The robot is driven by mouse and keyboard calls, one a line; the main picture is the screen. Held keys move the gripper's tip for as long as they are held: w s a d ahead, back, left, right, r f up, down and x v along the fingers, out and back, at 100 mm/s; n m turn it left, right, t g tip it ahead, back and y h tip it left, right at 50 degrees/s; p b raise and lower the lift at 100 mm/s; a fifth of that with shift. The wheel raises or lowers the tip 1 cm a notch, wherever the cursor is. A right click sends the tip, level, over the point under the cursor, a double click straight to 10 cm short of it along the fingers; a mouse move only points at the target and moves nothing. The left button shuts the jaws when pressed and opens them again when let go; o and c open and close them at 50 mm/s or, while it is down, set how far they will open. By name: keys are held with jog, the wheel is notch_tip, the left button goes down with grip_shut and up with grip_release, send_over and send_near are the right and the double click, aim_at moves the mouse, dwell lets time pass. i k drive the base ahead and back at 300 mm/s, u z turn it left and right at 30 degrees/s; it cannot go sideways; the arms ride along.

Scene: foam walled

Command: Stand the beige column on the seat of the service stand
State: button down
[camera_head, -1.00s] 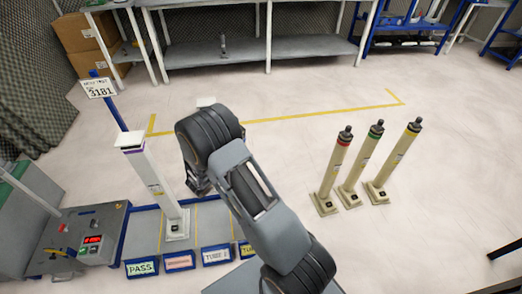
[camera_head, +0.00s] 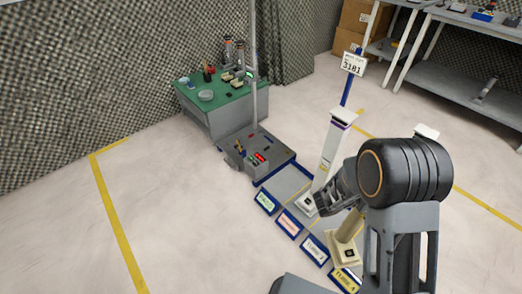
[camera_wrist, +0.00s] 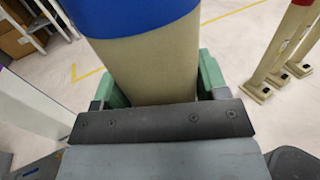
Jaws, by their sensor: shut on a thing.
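My gripper (camera_wrist: 158,95) is shut on the beige column (camera_wrist: 155,65), which has a broad blue band near the wrist camera. In the head view my arm hides the column's middle; its lower part and square foot (camera_head: 345,250) show below, and its pale top (camera_head: 426,131) shows above. The service stand (camera_head: 279,181) is a low grey tray with blue edges and labelled front plates. The foot appears over the right end of the stand; I cannot tell whether it touches.
A second pale column (camera_head: 328,155) with a purple band stands on the stand, left of the held one. A grey control box (camera_head: 262,152) and green-topped bench (camera_head: 215,100) lie left. Other columns (camera_wrist: 285,55) stand at right in the wrist view. Floor at front left is clear.

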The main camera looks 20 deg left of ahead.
aim_at(259, 146)
jog(key=u, duration=0.65)
jog(key=k, duration=0.85)
jog(key=u, duration=0.9)
jog(key=k, duration=0.35)
jog(key=u, duration=0.75)
jog(key=i, duration=1)
jog(key=u, duration=0.35)
jog(key=i, duration=2.7)
jog(key=z, duration=0.65)
jog(key=i, duration=0.8)
jog(key=z, duration=1.65)
jog(key=i, duration=0.85)
jog(key=z, duration=0.65)
